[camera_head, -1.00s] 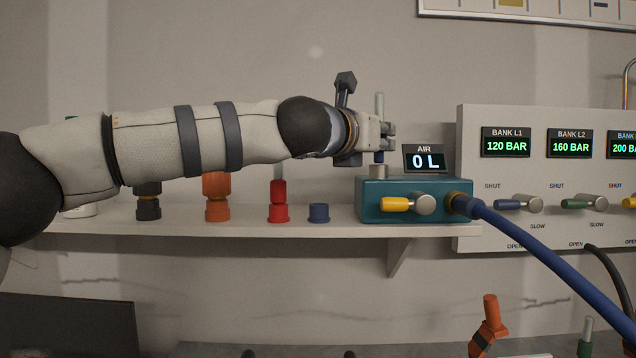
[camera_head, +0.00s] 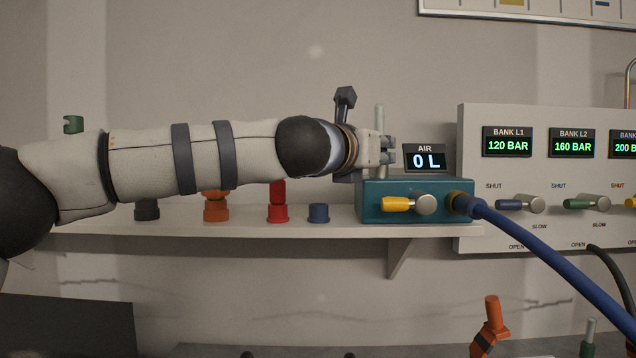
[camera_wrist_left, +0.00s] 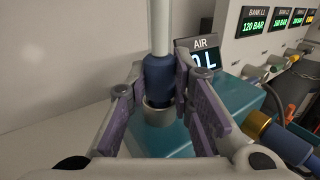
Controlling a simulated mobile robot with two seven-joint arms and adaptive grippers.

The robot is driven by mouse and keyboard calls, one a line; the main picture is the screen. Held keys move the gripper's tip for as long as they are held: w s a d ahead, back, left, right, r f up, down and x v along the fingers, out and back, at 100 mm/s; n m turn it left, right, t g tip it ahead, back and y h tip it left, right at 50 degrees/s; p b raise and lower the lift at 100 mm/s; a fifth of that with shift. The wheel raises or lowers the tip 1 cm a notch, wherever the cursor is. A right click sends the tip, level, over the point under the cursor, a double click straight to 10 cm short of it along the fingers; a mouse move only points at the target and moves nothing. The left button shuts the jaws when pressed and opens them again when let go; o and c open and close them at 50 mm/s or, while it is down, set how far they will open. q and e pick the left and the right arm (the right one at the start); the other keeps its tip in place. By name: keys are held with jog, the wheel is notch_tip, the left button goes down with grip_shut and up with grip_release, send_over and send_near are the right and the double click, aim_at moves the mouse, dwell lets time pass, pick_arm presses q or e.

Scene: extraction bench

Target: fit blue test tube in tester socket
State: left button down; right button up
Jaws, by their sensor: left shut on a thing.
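The blue test tube (camera_wrist_left: 160,78) stands upright in my left gripper, its blue lower part between the fingers and its pale stem rising above. Its lower end is at the pale ring of the tester socket (camera_wrist_left: 158,114), and looks to be inside it; how deep I cannot tell. In the head view the pale stem (camera_head: 379,118) shows above my left gripper (camera_head: 385,150), which is shut on the tube just over the teal tester (camera_head: 412,187). The tester display reads 0 L. My right gripper is not in view.
The blue holder (camera_head: 318,213) on the shelf is empty. Red (camera_head: 277,212), orange (camera_head: 216,211) and black (camera_head: 147,210) holders stand left of it, partly behind my arm. The bank panel (camera_head: 565,180) and a blue hose (camera_head: 545,262) are at the right.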

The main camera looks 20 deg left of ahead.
pick_arm(q)
jog(key=c, duration=1.3)
grip_release()
jog(key=shift+f, duration=0.15)
jog(key=shift+c, duration=0.2)
jog(key=v, duration=1.2)
